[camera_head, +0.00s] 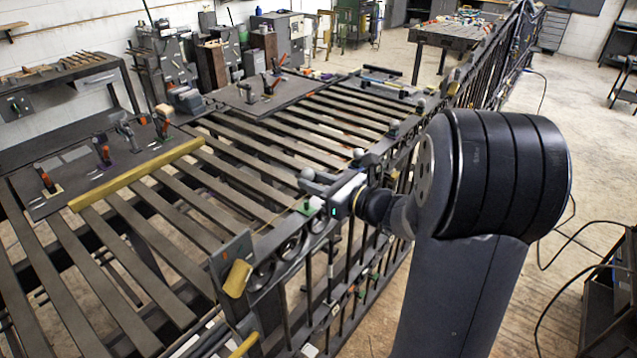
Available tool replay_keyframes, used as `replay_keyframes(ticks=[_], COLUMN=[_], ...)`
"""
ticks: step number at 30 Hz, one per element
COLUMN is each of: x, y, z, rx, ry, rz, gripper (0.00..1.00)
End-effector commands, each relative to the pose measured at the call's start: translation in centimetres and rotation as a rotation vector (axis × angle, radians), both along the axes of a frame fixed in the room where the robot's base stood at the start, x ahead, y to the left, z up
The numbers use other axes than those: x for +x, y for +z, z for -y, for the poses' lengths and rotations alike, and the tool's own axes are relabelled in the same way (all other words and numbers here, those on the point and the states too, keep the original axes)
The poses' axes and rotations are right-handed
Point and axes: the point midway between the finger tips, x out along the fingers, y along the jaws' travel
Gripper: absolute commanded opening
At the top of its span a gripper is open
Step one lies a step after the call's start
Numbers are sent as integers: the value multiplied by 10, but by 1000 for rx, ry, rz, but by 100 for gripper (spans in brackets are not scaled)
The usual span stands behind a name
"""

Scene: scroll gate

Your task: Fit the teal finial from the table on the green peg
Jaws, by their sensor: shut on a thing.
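My gripper (318,184) is at the top rail of the scroll gate (290,245), in the middle of the view. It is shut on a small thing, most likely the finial. A grey rounded end (307,174) shows at the fingertips, but no teal can be made out.
A long slatted table (150,240) runs along the gate's left side. Dark plates (80,175) on it carry several upright orange-and-dark tools. Grey balls (393,125) stand farther along the gate rail. A yellow bar (135,175) lies across the slats. The right floor has cables.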

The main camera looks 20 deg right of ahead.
Motion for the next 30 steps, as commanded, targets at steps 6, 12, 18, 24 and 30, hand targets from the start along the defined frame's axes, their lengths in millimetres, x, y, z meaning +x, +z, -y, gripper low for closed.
replay_keyframes(ticks=[6,12,18,24,30], x=[5,6,6,6,5], y=[-1,-8,-14,-20,-26], z=[-5,-4,-4,-4,-4], rx=[0,1,1,1,1], ry=[2,1,0,0,0], rz=[1,1,0,0,1], gripper=[0,0,0,0,0])
